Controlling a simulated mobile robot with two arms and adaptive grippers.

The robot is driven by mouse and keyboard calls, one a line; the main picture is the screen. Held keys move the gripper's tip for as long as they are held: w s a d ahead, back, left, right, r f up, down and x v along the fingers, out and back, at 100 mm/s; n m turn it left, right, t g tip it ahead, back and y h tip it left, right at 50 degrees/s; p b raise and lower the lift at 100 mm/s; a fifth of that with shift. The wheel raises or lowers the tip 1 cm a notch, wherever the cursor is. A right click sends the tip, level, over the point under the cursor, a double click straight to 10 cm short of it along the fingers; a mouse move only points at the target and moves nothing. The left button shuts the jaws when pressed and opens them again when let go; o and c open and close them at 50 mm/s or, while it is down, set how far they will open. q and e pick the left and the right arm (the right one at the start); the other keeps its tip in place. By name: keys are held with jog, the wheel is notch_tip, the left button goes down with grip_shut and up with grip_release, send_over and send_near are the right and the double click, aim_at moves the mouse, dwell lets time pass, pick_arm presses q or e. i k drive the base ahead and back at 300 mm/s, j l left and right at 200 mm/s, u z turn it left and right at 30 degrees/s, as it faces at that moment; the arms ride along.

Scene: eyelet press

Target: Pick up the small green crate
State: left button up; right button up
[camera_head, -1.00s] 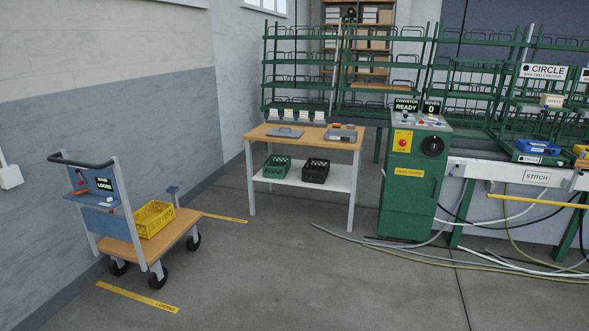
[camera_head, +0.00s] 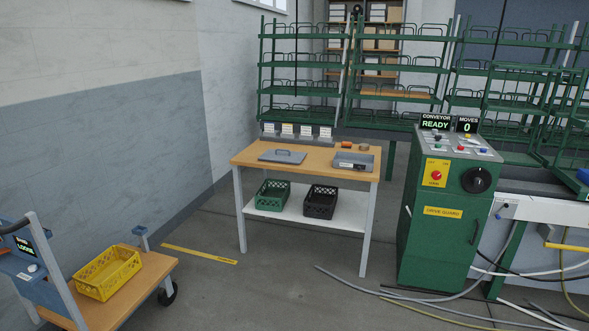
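The small green crate (camera_head: 273,194) sits on the white lower shelf (camera_head: 330,219) of the wooden-topped table, at the shelf's left side. A black crate (camera_head: 320,202) stands just to its right on the same shelf. The tabletop is above both crates. Neither of my grippers shows in the head view.
A yellow crate (camera_head: 107,273) rests on a wheeled cart (camera_head: 150,272) at lower left. A green control cabinet (camera_head: 440,225) stands right of the table. Cables (camera_head: 400,297) lie on the floor at lower right. The floor before the table is clear.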

aim_at(275, 201)
jog(key=i, duration=1.75)
